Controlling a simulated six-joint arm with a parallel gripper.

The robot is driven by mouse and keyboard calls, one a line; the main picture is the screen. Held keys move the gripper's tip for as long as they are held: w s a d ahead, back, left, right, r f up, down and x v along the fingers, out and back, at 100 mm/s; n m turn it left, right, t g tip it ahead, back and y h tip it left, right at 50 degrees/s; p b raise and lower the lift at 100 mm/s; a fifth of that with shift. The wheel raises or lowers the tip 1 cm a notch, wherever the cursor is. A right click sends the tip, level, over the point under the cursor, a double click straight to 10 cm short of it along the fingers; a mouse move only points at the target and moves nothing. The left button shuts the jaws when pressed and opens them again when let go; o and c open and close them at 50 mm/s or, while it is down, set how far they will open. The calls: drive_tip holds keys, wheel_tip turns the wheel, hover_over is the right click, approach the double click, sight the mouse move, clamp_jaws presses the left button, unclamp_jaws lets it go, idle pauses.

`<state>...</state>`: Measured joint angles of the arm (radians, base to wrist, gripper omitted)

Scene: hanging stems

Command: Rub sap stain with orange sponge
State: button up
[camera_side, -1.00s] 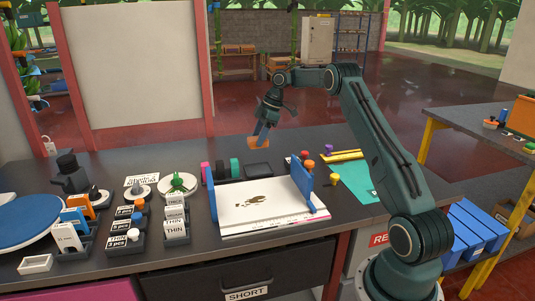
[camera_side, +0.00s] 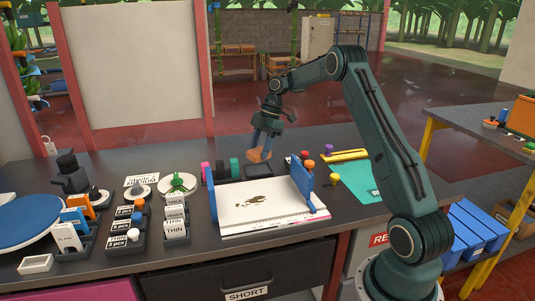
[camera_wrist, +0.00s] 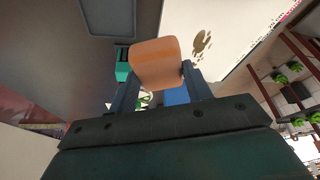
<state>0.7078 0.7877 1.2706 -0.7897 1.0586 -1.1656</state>
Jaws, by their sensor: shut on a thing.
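The orange sponge (camera_side: 257,155) is held between the fingers of my gripper (camera_side: 262,146), which is shut on it. In the wrist view the sponge (camera_wrist: 157,62) sits between the two blue fingertips (camera_wrist: 158,80). In the side view it is just above the dark tray (camera_side: 258,171) behind the white board; I cannot tell the exact gap. The sap stain (camera_side: 262,199) is a group of dark brown blotches on the white board (camera_side: 290,211). Part of the stain (camera_wrist: 202,43) also shows in the wrist view, right of the sponge.
Blue upright rails (camera_side: 303,180) stand at both sides of the board. Labelled card holders (camera_side: 175,222) fill the bench's left part.

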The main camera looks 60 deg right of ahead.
drive_tip(key=s+a+f+n+g, duration=0.1)
drive_tip(key=s+a+n, duration=0.3)
drive_tip(key=s+a, duration=0.2)
drive_tip(key=shift+s+a+n+g+y, duration=0.2)
drive_tip(key=shift+a+n+g+y, duration=0.2)
drive_tip(key=shift+a, duration=0.05)
drive_tip(key=shift+f, duration=0.1)
drive_tip(key=shift+f, duration=3.8)
drive_tip(key=shift+w+a+f, duration=0.2)
drive_tip(key=shift+w+a, duration=0.3)
drive_tip(key=shift+w, duration=0.05)
drive_tip(key=shift+c, duration=0.8)
drive_tip(key=shift+w+a, duration=3.15)
drive_tip(key=shift+s+d, duration=3.7)
wheel_tip(320, 180, up, 8)
drive_tip(key=shift+r, duration=0.15)
